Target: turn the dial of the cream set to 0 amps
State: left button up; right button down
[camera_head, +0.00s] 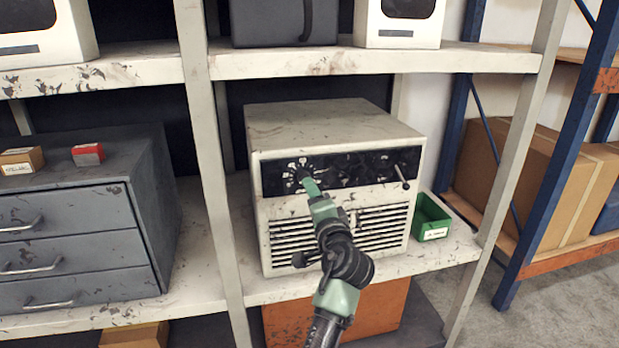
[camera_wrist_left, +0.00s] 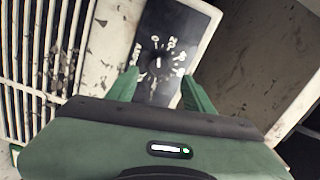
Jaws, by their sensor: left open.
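The cream set (camera_head: 335,130) is a worn box on the middle shelf, with a black panel across its upper front and louvres below. Its dial (camera_wrist_left: 157,63) is a dark round knob with a white mark, ringed by white numbers, on the black panel's left part. In the head view this gripper (camera_head: 306,181) is at the panel's left end and partly hides the dial. Contact cannot be told.
A green bin (camera_head: 431,218) stands right of the set. A lever (camera_head: 401,172) sticks out at the panel's right. A grey drawer cabinet (camera_head: 75,240) is to the left, past a shelf upright (camera_head: 208,150). The upper shelf (camera_head: 370,62) runs above the set.

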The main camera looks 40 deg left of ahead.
pick_arm(q)
jog(key=w+a+m+p, duration=0.5)
jog(key=m+p, duration=0.3)
jog(key=m, duration=1.1)
jog(key=shift+w+a+p, duration=0.2)
jog(key=shift+a+p, duration=0.1)
jog(key=shift+a, duration=0.05)
pick_arm(e)
notch_tip(320, 180, up, 11)
jog(key=d, duration=0.1)
jog(key=shift+s+r, duration=0.15)
jog(key=shift+s, duration=0.15)
pick_arm(q)
grip_shut()
jog(key=shift+n+b, duration=0.4)
jog(key=shift+n, duration=0.3)
pick_arm(e)
jog(key=shift+f, duration=0.4)
